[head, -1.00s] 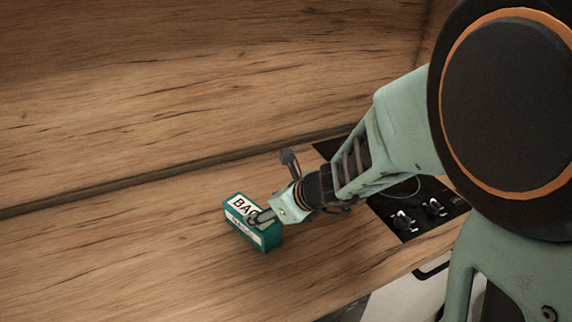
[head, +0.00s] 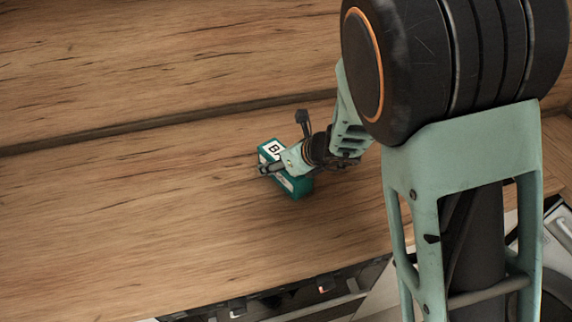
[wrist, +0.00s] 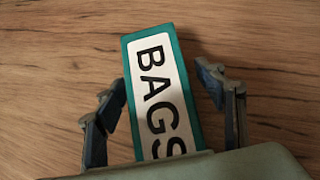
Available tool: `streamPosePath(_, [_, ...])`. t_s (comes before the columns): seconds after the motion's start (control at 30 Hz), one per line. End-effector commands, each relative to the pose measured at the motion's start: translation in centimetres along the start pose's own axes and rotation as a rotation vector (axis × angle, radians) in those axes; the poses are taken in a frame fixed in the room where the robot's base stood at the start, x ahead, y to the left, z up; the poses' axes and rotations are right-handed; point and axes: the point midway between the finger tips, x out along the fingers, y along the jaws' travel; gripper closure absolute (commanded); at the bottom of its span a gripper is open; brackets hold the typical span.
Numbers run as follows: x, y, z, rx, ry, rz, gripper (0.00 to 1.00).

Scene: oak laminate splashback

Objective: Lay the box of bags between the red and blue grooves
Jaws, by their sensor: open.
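The box of bags (head: 270,147) is teal with a white label reading "BAGS". It lies on the wood counter in the head view, partly covered by my gripper (head: 264,169). In the wrist view the box (wrist: 159,85) shows label up, tilted slightly, with its near end hidden by the gripper body. My gripper (wrist: 162,80) is open, with one finger on each side of the box. The left finger looks close to the box's side; a small gap shows at the right. The red and blue grooves are not visible in either view.
The wood counter (head: 120,215) is bare to the left of the box. A wood splashback (head: 150,65) rises behind it, meeting it at a dark seam. Along the counter's front edge, part of an appliance with knobs (head: 237,308) shows below.

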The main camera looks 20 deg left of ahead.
Motion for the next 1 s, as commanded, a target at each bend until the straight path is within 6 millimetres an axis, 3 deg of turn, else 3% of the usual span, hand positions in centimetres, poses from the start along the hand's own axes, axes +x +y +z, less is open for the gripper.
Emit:
streamPosePath(0.2, [2.0,0.0,0.0,-0.002,0.001,0.001,0.36])
streamPosePath(0.5, [2.2,0.0,0.1,-0.001,-0.001,0.000,0.36])
streamPosePath(1.0, [2.2,0.0,0.0,-0.001,-0.001,0.000,0.91])
